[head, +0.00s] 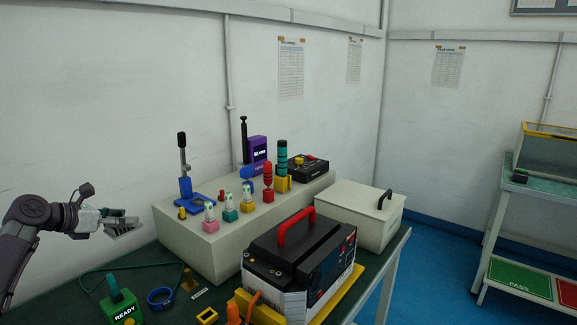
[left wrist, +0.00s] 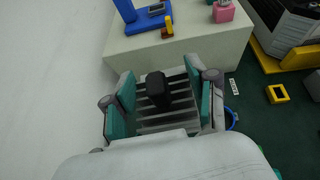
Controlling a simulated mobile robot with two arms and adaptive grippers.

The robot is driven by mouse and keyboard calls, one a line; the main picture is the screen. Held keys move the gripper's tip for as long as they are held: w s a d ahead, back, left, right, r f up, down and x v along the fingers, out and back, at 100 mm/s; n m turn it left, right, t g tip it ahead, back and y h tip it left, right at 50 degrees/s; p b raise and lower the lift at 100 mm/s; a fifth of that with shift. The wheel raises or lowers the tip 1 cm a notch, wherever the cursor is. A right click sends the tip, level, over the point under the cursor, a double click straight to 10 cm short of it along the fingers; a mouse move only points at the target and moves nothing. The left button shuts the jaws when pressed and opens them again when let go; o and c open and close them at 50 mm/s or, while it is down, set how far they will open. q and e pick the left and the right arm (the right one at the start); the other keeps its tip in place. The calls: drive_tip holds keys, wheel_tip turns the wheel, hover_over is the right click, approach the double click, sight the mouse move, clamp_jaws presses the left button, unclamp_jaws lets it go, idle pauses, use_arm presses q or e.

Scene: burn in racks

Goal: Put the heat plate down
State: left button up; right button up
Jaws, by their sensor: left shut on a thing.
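My left gripper (head: 112,217) is at the left of the head view, in the air left of the beige raised block. It also shows in the left wrist view (left wrist: 163,98), with its teal-padded fingers on either side of the heat plate (left wrist: 180,112). The plate is grey metal with parallel fins and a black knob on its upper face. The gripper is shut on it. In the head view only a small grey part of the plate (head: 124,228) shows beyond the fingers, clear of the table. My right gripper is out of view.
The dark green table (head: 60,300) carries a green READY box (head: 124,310), a blue ring (head: 160,298) and a yellow square frame (head: 207,316). The beige block (head: 225,240) bears several coloured fixtures. A black unit with a red handle (head: 298,255) stands in front of a white box (head: 355,215).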

use_arm(q)
drive_tip(key=w+d+m+h, duration=0.1)
drive_tip(key=d, duration=0.7)
drive_tip(key=s+d+f+m+g+h, duration=0.1)
drive_tip(key=s+d+f, duration=0.3)
drive_tip(key=s+f, duration=0.15)
drive_tip(key=s+d+f+m+g+h, duration=0.1)
drive_tip(key=s+d+f, duration=0.25)
drive_tip(key=s, duration=0.35)
drive_tip(key=s+d+r+p, duration=0.1)
drive_tip(key=s+d, duration=0.2)
drive_tip(key=s, duration=0.7)
drive_tip(key=s+d+r+m+g+p, duration=0.1)
drive_tip(key=s+d, duration=0.3)
drive_tip(key=s, duration=0.6)
drive_tip(key=shift+s+h+p, duration=0.3)
drive_tip(key=shift+s+p, duration=0.05)
drive_tip(key=shift+p, duration=0.4)
drive_tip(key=shift+d, duration=0.1)
drive_tip(key=shift+r, duration=0.1)
drive_tip(key=shift+d, duration=0.1)
